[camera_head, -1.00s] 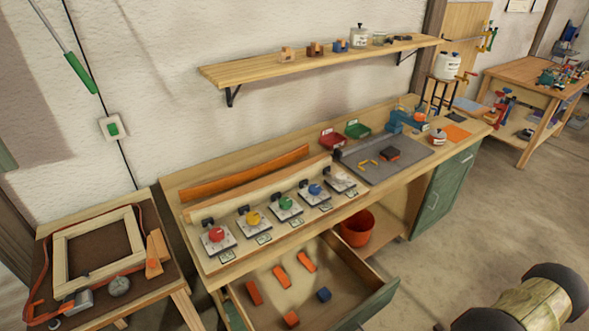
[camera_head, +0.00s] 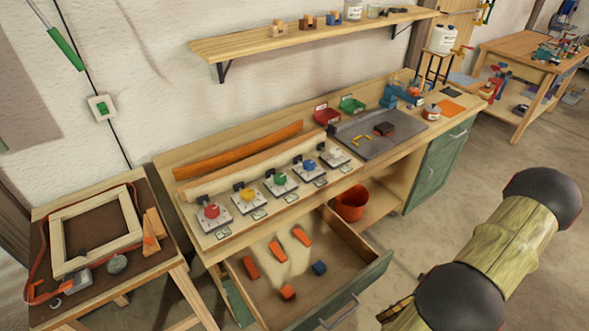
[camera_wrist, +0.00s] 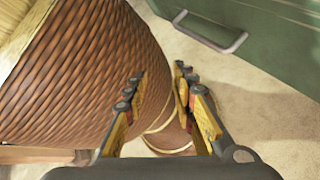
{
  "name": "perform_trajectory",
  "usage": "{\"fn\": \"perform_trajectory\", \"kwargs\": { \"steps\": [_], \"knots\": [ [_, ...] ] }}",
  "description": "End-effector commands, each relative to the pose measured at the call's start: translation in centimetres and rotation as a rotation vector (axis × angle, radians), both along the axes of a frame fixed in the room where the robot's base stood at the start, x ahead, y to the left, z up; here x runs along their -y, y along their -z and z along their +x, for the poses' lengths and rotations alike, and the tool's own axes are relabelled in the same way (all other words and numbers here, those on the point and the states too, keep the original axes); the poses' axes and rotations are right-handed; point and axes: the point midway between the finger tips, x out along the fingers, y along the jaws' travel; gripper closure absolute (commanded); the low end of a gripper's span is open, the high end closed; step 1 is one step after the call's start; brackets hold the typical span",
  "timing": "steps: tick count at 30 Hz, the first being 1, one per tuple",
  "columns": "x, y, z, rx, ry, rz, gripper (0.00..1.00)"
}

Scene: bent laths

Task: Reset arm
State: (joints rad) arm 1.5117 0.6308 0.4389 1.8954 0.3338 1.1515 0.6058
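My gripper (camera_wrist: 160,76) shows in the wrist view with its two yellow and dark fingers apart and nothing between them. It hangs beside a large brown woven rounded surface, which may be part of my own body. A green front with a metal handle (camera_wrist: 211,37) is beyond the fingertips. In the head view my arm (camera_head: 500,250), with wood-like links and dark joints, is at the lower right, in front of the bench.
The workbench drawer (camera_head: 350,296) stands open, with orange blocks and one blue block (camera_head: 319,267) inside. An orange bucket (camera_head: 350,203) sits beneath the bench. A side table with a wooden frame (camera_head: 96,232) is at left. The floor at right is open.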

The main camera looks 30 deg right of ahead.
Motion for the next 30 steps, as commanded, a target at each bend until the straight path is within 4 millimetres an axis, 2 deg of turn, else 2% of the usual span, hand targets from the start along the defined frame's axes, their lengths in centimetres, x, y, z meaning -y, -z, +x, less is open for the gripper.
{"fn": "perform_trajectory", "kwargs": {
  "steps": [1, 7, 14, 23, 30],
  "knots": [
    [0.4, -1.6, 0.7, 0.036, -0.094, -0.071, 0.73],
    [0.9, -7.0, 3.6, 0.187, -0.476, -0.314, 0.73],
    [-0.1, -13.3, 7.7, 0.345, -0.899, -0.546, 0.73],
    [-4.5, -21.4, 13.0, 0.54, -1.388, -0.814, 0.73],
    [-10.2, -27.6, 15.9, 0.7, -1.681, -1.028, 0.73]
  ]
}}
